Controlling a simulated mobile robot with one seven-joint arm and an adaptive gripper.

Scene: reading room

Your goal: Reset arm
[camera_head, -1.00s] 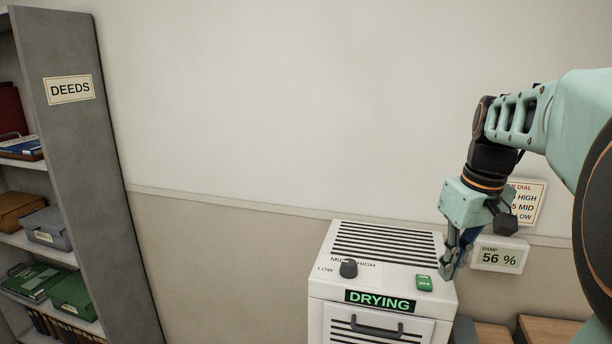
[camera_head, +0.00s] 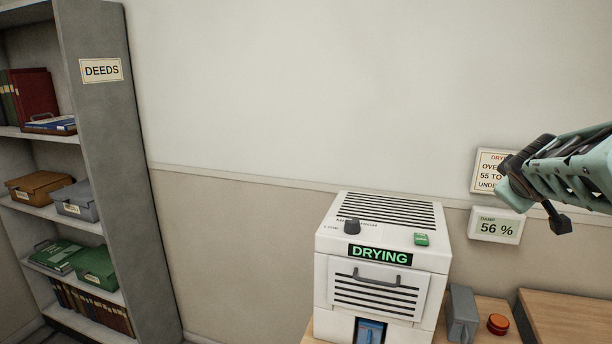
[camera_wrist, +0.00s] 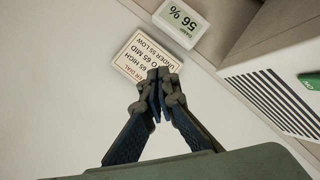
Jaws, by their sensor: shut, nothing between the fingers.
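My gripper (camera_wrist: 157,95) shows in the wrist view with its two dark fingers closed together and nothing between them. The gripper is up in front of the wall, clear of the white drying machine (camera_head: 329,262). The machine shows a lit green DRYING sign (camera_head: 380,256), a black knob (camera_head: 352,227) and a green switch (camera_head: 421,239). Its vented top also shows in the wrist view (camera_wrist: 272,104).
A damp display (camera_head: 497,226) reading 56 % hangs on the wall below a dial notice (camera_head: 488,172), partly hidden by my arm. A grey shelf marked DEEDS (camera_head: 101,70) holds books and boxes at left. A grey box (camera_head: 462,313) and an orange button (camera_head: 498,323) are beside the machine.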

